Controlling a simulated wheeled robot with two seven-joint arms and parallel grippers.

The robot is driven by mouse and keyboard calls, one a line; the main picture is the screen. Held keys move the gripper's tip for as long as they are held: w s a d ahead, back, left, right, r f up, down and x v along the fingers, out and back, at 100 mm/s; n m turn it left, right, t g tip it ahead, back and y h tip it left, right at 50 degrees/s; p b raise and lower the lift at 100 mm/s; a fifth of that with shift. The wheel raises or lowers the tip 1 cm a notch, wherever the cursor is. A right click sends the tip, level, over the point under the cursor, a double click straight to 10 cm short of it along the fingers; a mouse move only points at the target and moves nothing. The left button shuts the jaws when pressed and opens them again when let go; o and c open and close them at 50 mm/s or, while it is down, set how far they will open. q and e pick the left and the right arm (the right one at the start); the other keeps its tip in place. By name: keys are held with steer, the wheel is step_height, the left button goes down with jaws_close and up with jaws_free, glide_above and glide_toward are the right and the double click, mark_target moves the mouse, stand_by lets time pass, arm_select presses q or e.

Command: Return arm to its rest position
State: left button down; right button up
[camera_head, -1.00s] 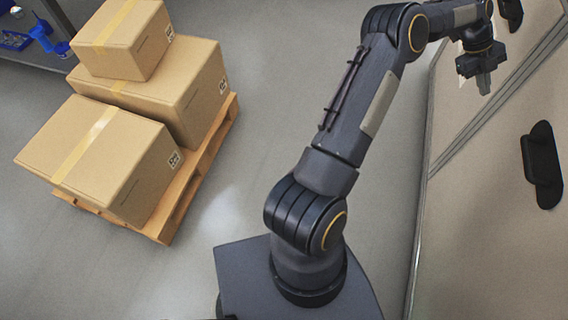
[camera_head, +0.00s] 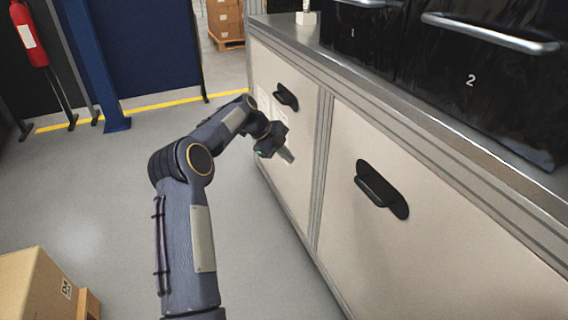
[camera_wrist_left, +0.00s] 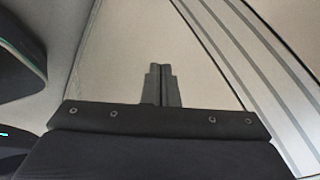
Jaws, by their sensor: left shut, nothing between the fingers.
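My left arm (camera_head: 190,240) comes up from the bottom of the head view and bends right toward the beige cabinet front (camera_head: 305,170). My left gripper (camera_head: 288,156) is at its end, in front of the left cabinet door, below and near a black handle (camera_head: 285,97). In the left wrist view the two fingers (camera_wrist_left: 161,85) lie side by side with nothing between them, against the beige panel. Whether the fingertips touch the panel cannot be told. My right gripper does not show.
A metal countertop (camera_head: 400,95) tops the cabinet, with black bins (camera_head: 480,80) on it. Another handle (camera_head: 381,190) sticks out of the right door. A cardboard box (camera_head: 35,290) is at lower left. Grey floor (camera_head: 110,190) is free left of the arm. A blue post (camera_head: 95,70) stands behind.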

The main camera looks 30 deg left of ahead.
arm_select(q)
steer(key=w+a+p+v, duration=0.1)
steer(key=p+v, duration=0.1)
steer(key=v, duration=0.5)
steer(key=shift+r, duration=0.15)
